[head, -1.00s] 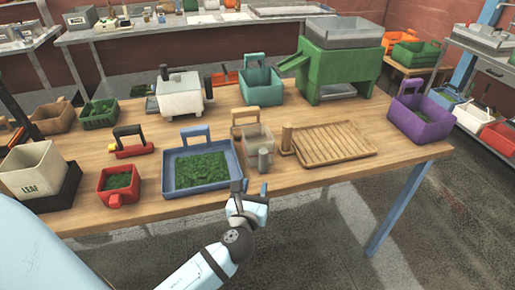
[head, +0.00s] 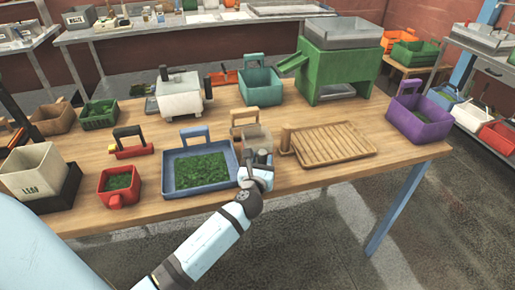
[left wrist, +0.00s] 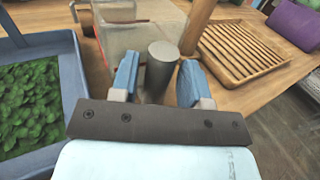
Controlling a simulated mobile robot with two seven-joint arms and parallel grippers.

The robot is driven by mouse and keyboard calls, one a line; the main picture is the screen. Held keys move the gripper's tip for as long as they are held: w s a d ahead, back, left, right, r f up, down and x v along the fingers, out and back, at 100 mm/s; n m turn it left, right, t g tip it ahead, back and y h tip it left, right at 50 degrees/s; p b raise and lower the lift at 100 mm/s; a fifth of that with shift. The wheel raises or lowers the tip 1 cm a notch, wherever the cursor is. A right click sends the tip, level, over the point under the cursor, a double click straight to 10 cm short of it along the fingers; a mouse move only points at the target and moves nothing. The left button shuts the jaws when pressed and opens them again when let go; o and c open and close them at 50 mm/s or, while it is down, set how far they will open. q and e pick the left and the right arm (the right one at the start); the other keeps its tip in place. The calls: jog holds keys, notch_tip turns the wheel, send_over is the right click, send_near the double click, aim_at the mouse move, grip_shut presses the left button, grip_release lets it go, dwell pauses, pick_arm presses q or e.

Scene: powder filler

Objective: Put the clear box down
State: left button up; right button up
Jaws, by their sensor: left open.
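The clear box (head: 252,133) stands on the wooden table, right of the blue tray, with a wooden handle (head: 243,115) at its back. In the left wrist view the clear box (left wrist: 138,38) shows just beyond my fingers. A grey upright cylinder (left wrist: 160,68) stands at the box's near side; I cannot tell if it is joined to the box. My left gripper (head: 258,158) is open, and its blue-padded fingers (left wrist: 158,80) are on either side of the cylinder. The gripper hides part of the box's front in the head view. My right gripper is not in view.
A blue tray of green leaves (head: 234,178) is close on the left. A ribbed wooden tray (head: 335,143) lies on the right, with a wooden post at its left end. A purple basket (head: 420,125) stands farther right. The table's front right is bare.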

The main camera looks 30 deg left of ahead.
pick_arm(q)
grip_shut()
